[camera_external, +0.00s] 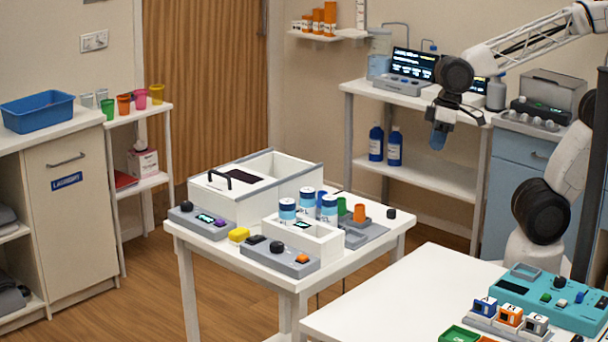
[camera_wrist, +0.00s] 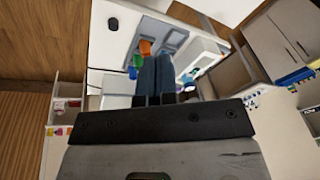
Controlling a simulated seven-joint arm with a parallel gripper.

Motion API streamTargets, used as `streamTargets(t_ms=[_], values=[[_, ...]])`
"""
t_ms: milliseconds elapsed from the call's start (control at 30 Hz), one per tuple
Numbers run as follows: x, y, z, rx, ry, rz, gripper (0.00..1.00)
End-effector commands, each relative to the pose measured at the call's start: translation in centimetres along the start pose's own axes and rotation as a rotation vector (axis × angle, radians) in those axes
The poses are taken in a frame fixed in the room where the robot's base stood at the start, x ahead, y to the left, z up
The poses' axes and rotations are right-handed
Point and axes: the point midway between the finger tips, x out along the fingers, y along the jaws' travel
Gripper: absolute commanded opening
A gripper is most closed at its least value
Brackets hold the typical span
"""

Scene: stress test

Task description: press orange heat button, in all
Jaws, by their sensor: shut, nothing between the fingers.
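A small orange button (camera_external: 302,258) sits on a low grey control panel (camera_external: 268,256) with a black knob, at the front of the white table. Whether this is the heat button cannot be read from its label. My gripper (camera_external: 438,138) hangs high in the air, behind and to the right of that table, well apart from the button. Its blue fingers are pressed together and empty, and they also show in the wrist view (camera_wrist: 155,75). I cannot make out the orange button in the wrist view.
A white bath (camera_external: 306,243) with blue-and-white cans stands behind the panel. A green cup and an orange cup (camera_external: 359,213) stand nearby. A teal device (camera_external: 530,290) is at the front right.

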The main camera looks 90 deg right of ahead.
Motion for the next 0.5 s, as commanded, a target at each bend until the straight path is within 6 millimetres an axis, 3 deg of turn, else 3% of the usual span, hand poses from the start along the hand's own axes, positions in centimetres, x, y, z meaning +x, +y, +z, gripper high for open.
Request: streamTargets(t_ms=[500], values=[[4.0,-8.0,-10.4,0.380,-0.054,-0.263,0.00]])
